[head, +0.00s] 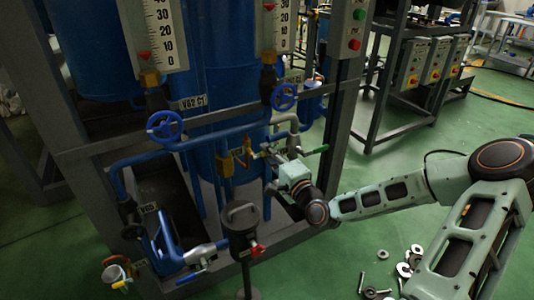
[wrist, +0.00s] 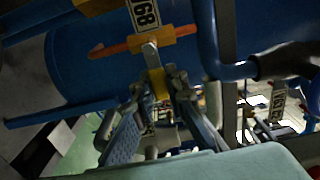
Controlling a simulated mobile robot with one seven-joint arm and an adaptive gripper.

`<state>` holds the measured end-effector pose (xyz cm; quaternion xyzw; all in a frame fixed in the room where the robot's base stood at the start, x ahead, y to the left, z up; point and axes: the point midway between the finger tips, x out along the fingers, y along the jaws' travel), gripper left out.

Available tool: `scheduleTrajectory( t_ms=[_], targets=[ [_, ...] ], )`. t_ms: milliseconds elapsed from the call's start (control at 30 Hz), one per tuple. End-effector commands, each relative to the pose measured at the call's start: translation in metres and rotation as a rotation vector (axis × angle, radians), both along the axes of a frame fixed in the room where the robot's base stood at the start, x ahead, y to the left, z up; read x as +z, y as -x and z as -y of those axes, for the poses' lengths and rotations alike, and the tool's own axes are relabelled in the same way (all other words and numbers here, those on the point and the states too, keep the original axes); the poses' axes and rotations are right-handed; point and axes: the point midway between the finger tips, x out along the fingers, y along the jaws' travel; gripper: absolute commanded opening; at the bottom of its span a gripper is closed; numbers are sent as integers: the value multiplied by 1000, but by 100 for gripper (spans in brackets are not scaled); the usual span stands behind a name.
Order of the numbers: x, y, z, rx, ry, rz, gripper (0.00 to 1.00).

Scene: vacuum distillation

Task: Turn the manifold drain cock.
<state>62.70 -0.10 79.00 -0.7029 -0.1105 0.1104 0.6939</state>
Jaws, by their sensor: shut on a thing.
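In the wrist view a brass cock (wrist: 158,38) sits against a blue pipe or vessel, with an orange lever (wrist: 112,49) pointing left and a tag plate above it. A yellow handle (wrist: 158,80) with a grey metal stem comes from the cock toward the camera. My gripper (wrist: 161,92) has its two fingertips closed around this yellow handle. In the head view my gripper (head: 272,158) reaches in from the right to the piping beside the blue vessel, next to brass fittings (head: 226,165). The exact contact is too small to tell there.
Blue handwheels (head: 164,126) and (head: 284,97) stand near the gripper. A green-handled valve (head: 317,150) is just right of it. A dark frame post (head: 345,90) rises close to my arm. Loose washers and bolts (head: 404,269) lie on the green floor.

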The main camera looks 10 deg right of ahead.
Motion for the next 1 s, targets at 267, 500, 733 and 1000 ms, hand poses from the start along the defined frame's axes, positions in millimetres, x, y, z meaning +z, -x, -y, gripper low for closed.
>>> scheduleTrajectory(
  t_ms=[267, 500, 733, 1000],
  targets=[
    [0, 0, 0, 0, 4, 3, 19],
    [0, 0, 0, 0, 3, 2, 30],
    [0, 4, 2, 0, 3, 1, 30],
    [0, 46, 17, -3, 2, 1, 30]
  ],
)
